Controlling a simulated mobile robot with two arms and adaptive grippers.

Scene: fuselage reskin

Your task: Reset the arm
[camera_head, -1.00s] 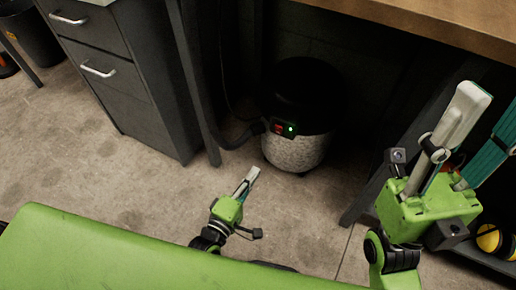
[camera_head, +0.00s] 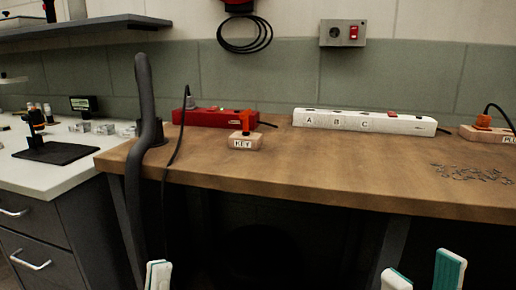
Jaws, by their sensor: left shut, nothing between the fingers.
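The tips of my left gripper (camera_head: 158,275) show at the bottom edge, left of centre, below the front of the wooden bench. Its fingers are together with nothing visible between them. My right gripper (camera_head: 423,272) shows at the bottom right. Its two white and teal fingers are apart, with nothing visible between them. Both arms are below the picture and hidden.
The wooden bench (camera_head: 330,172) carries a red power strip (camera_head: 215,118), a block marked KEY (camera_head: 245,143), a white strip marked A B C (camera_head: 365,122) and small loose pieces (camera_head: 470,173). A grey hose (camera_head: 133,185) hangs over its left end. A white counter (camera_head: 50,178) stands left.

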